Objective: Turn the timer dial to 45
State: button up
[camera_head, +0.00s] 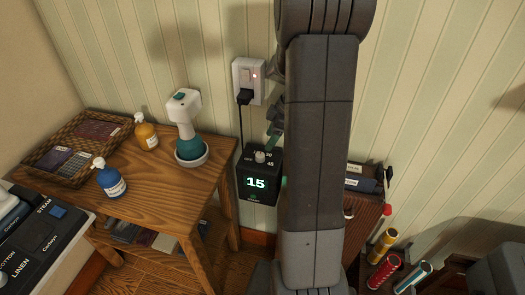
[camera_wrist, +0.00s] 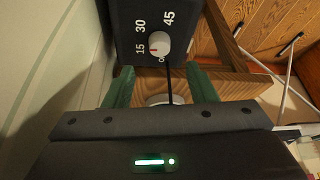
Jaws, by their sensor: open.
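The timer (camera_head: 260,178) is a black box hanging by the striped wall, with a green "15" lit on its front. Its pale dial (camera_head: 260,156) sits on the top face, and the marks OFF, 30 and 45 show around it. In the wrist view the dial (camera_wrist: 159,43) is a white knob with a red mark pointing toward 15. My gripper (camera_wrist: 160,80) has two green fingers spread apart, just short of the dial and not touching it. In the head view my gripper is mostly hidden behind my arm; one green finger (camera_head: 274,135) shows just above the timer.
A wooden table (camera_head: 185,195) stands left of the timer, with a wicker tray (camera_head: 62,137), a blue bottle (camera_head: 111,181), an amber bottle (camera_head: 146,134) and a white-and-teal device (camera_head: 186,128). A wall outlet (camera_head: 248,77) with a plug and cord is above the timer. Colored tubes (camera_head: 388,272) stand at the right.

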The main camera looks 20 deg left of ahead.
aim_at(260, 155)
jog(key=x, duration=0.8)
jog(key=shift+r, duration=0.1)
jog(key=shift+c, duration=0.4)
jog(key=c, duration=0.9)
